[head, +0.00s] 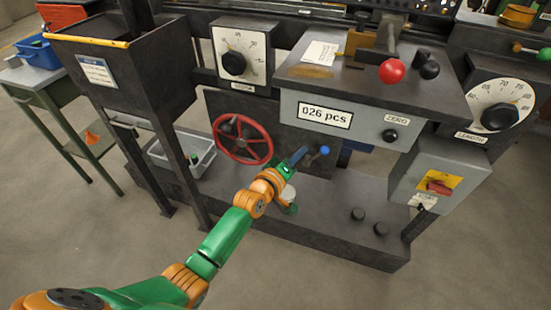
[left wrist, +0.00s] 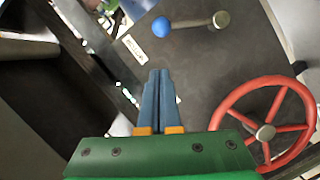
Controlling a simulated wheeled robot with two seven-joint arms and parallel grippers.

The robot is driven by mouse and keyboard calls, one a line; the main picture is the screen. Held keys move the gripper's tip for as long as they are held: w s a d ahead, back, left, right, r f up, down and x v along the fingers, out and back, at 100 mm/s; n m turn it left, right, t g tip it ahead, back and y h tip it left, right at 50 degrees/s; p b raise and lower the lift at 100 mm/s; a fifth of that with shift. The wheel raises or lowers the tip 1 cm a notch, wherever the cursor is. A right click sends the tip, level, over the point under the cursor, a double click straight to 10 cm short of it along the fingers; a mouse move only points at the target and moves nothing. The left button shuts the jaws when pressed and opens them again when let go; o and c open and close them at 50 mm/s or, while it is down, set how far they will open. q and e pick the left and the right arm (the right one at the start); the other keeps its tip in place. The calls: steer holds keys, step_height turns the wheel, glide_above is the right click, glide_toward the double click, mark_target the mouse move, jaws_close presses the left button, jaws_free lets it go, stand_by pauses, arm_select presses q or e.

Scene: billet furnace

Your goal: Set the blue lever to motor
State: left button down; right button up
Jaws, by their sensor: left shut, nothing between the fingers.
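The blue lever (head: 323,151) is a short metal rod with a blue ball knob, on the dark front panel of the machine below the counter box. In the left wrist view the blue knob (left wrist: 161,27) is at the top, with its rod running right to a metal pivot; a small white label (left wrist: 136,50) sits beside it, too small to read. My left gripper (head: 303,151) is shut and empty, its blue fingertips just left of the knob in the head view. In the left wrist view its fingertips (left wrist: 160,72) are apart from the knob. My right gripper is not in view.
A red handwheel (head: 243,139) is left of my left gripper, close to it. A grey counter box (head: 345,117) reading "026 pcs" hangs above the lever. A grey box with a red switch (head: 438,187) stands right. A grey bin (head: 181,152) sits left.

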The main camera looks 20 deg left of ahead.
arm_select(q)
steer(key=p+v, duration=0.1)
steer(key=v, duration=0.5)
steer(key=shift+s+d, duration=0.3)
steer(key=shift+s, duration=0.15)
steer(key=shift+r, duration=0.1)
steer(key=s+a+f+m+g+y+p, duration=0.2)
steer(key=s+f+m+g+p, duration=0.15)
steer(key=s+f, duration=0.55)
steer(key=s+a+f+m+g+y+p, duration=0.1)
steer(key=s+a+f+m+g+p, duration=0.1)
steer(key=s+f+g+p, duration=0.65)
steer(key=s+a+f+m+g+y+b, duration=0.1)
steer(key=s+f, duration=0.3)
steer(key=s, duration=0.7)
steer(key=s+a+f+m+g+b, duration=0.1)
steer(key=s+f+m, duration=0.3)
steer(key=s, duration=0.7)
steer(key=shift+s+a+f+y, duration=0.2)
steer(key=shift+a+f+y, duration=0.2)
steer(key=shift+a+f, duration=0.25)
